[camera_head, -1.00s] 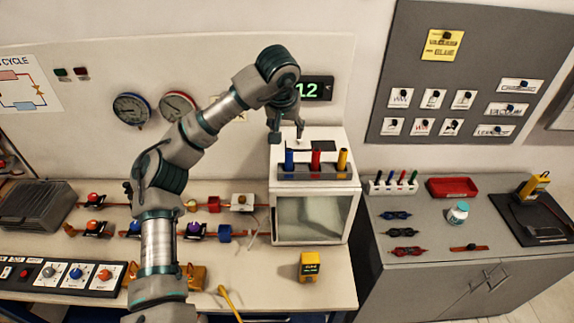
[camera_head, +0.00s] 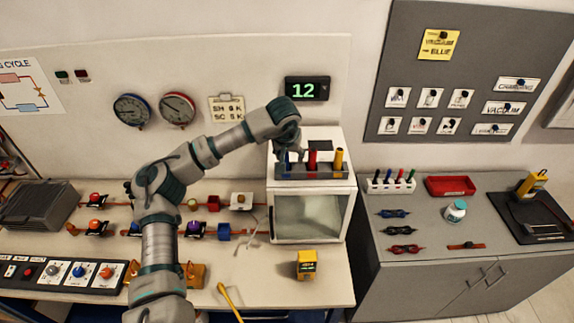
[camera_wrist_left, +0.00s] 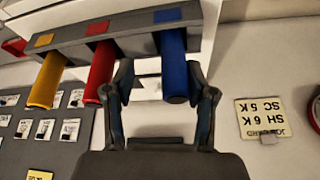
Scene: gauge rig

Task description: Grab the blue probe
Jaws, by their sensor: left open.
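The blue probe (camera_wrist_left: 174,66) stands in a dark rack (camera_head: 325,174) on top of the white cabinet. In the head view my gripper mostly hides it. My left gripper (camera_head: 290,156) is open at the rack's left end. In the left wrist view, its two fingers (camera_wrist_left: 163,80) lie on either side of the blue probe, with gaps visible; whether either touches it I cannot tell. The red probe (camera_head: 312,162) stands beside it, close to one finger. The yellow probe (camera_head: 339,161) is at the rack's right end. My right gripper is not in view.
The white cabinet (camera_head: 310,219) has a clear front panel. A yellow meter (camera_head: 306,264) stands on the bench before it. A grey counter at right bears a red tray (camera_head: 450,187) and several pens. Gauges and a display (camera_head: 307,89) are on the wall behind.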

